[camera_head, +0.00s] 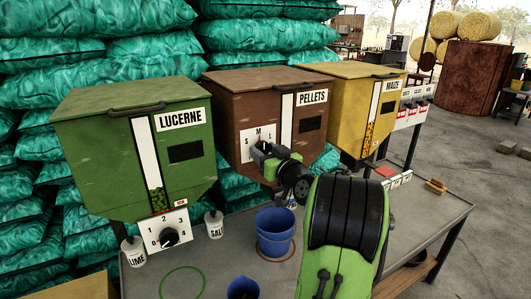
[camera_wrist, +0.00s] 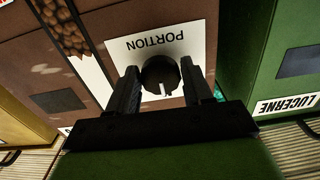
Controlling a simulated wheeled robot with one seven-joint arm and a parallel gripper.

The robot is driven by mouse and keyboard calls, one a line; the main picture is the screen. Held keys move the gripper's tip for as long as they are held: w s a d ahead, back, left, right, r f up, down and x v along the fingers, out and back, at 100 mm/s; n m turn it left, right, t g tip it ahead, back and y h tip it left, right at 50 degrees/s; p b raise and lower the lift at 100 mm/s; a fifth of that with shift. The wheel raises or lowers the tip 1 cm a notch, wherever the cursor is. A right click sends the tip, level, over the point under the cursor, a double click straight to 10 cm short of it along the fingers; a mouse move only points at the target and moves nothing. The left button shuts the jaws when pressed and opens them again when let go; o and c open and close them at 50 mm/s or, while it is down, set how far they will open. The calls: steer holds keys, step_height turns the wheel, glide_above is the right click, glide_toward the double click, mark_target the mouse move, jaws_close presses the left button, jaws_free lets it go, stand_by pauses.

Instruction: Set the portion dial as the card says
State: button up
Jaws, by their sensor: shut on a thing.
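The portion dial is a dark round knob on a white plate (camera_head: 247,139) marked S, M and L, on the front of the brown PELLETS bin (camera_head: 230,95). My gripper (camera_head: 262,148) is at the dial and hides most of it in the head view. In the wrist view, which is upside down, the knob (camera_wrist: 160,76) sits between my two fingers, below the word PORTION. Its white pointer mark faces the bottom of the picture, which is up on the bin, toward M. I cannot tell which small item is the card.
The green LUCERNE bin (camera_head: 135,150) has its own numbered dial (camera_head: 168,238). The yellow MAIZE bin (camera_head: 345,95) stands right. Blue buckets (camera_head: 275,232), LIME (camera_head: 133,252) and SALT (camera_head: 214,225) tubs and small white cards (camera_head: 398,181) are on the grey bench (camera_head: 430,205).

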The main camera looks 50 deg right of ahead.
steer(key=m, duration=0.5)
steer(key=shift+m, duration=0.4)
steer(key=m+p, duration=0.1)
steer(key=m, duration=0.4)
steer(key=shift+m+p, duration=0.35)
steer(key=shift+m, duration=0.05)
steer(key=o, duration=1)
steer(key=shift+c, duration=0.2)
steer(key=shift+a, duration=0.1)
steer(key=b+v, duration=0.3)
steer(key=v, duration=1.2)
steer(key=shift+s, duration=0.35)
